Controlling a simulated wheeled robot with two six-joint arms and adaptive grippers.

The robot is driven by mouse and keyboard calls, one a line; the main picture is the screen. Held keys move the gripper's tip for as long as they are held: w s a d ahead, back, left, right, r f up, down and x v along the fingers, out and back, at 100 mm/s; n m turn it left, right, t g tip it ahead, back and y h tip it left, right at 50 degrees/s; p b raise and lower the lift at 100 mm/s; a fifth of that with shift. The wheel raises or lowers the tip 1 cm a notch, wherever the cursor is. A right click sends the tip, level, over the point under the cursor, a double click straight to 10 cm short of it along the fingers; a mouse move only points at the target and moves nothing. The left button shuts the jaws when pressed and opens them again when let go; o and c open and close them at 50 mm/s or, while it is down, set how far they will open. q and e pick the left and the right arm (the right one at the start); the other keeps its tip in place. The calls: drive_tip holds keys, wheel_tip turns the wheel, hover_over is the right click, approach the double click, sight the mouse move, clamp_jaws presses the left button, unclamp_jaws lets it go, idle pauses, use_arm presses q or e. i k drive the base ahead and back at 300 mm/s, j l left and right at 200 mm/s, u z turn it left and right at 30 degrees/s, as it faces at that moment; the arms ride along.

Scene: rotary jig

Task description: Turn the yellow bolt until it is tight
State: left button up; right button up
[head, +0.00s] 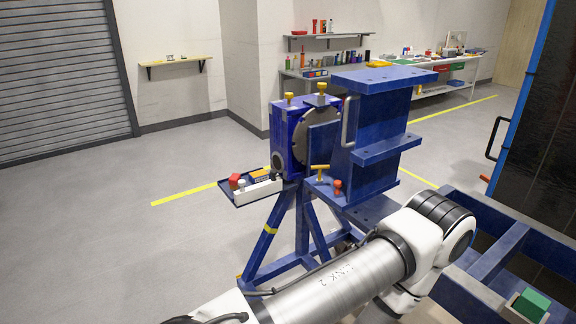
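A blue rotary jig (289,135) stands on a blue frame in the middle of the head view, with a grey disc on its right side. Two small yellow knob-headed bolts stand on its top, one at the left (289,97) and one at the right (322,88). A yellow T-shaped bolt (320,172) stands upright lower down, on the blue ledge beside a red knob (337,186). I cannot tell how tight any of them is. One of my arms crosses the lower part of the picture, and its gripper is not visible. The other gripper is not in view either.
A dark tray (241,203) with small parts juts out left of the jig. A blue bracket (381,80) with a metal handle (348,122) stands at the jig's right. A blue frame (497,250) with a green block (530,304) lies at lower right. The floor at left is clear.

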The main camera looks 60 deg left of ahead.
sight(319, 167)
drive_tip(key=u, duration=1.75)
drive_tip(key=z, duration=0.45)
drive_tip(key=i+j+z, duration=0.15)
drive_tip(key=j+z, duration=0.3)
drive_tip(key=i+j+z, duration=0.1)
drive_tip(key=j+z, duration=0.85)
